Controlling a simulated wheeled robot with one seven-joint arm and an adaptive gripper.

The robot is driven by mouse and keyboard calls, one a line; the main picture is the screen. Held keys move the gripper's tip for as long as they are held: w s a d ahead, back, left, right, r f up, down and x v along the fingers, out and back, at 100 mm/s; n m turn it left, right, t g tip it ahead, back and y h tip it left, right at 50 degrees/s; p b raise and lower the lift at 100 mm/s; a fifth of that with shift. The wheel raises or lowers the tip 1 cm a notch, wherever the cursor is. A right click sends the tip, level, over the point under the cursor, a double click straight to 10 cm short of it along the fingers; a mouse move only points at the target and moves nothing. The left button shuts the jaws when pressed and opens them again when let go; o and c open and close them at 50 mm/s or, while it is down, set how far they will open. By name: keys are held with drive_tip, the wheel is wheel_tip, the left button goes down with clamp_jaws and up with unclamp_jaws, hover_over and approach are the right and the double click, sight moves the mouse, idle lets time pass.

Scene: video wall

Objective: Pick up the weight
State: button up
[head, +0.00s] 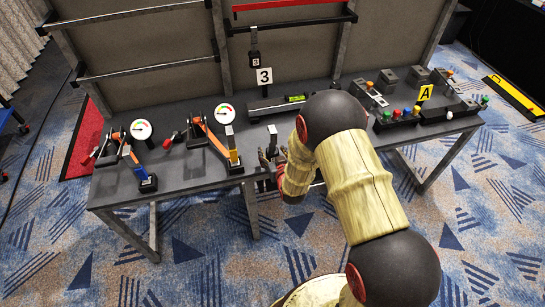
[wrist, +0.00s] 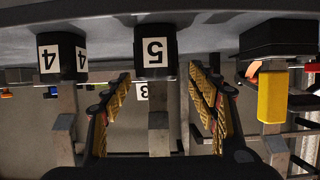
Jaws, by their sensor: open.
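In the wrist view, which is upside down, a black weight marked 5 (wrist: 154,50) stands on the dark tabletop with a grey metal post (wrist: 158,115) rising from it. My gripper (wrist: 160,72) is open, with its yellow-padded fingers on either side of the post and a gap on both sides. Nothing is held. A second black weight marked 4 (wrist: 62,55) is beside it. In the head view my gripper (head: 268,157) is at the table's front edge, partly hidden by my arm. A small post (head: 272,133) shows just behind it.
The table (head: 185,165) carries orange lever devices with round gauges (head: 141,130) at the left. A yellow block (wrist: 272,95) is close beside my gripper. A button panel (head: 395,119) is at the right. A rack with panels rises behind. Patterned carpet (head: 190,250) in front is clear.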

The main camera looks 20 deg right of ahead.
sight(270, 146)
drive_tip(key=b+x, duration=0.1)
drive_tip(key=x, duration=0.2)
drive_tip(key=b+x, duration=0.1)
drive_tip(key=x, duration=0.2)
drive_tip(key=shift+d+f, duration=0.2)
drive_tip(key=shift+f, duration=0.1)
drive_tip(key=shift+r, duration=0.1)
drive_tip(key=shift+c, duration=0.9)
clamp_jaws()
idle(0.4)
drive_tip(key=shift+w+r, duration=0.15)
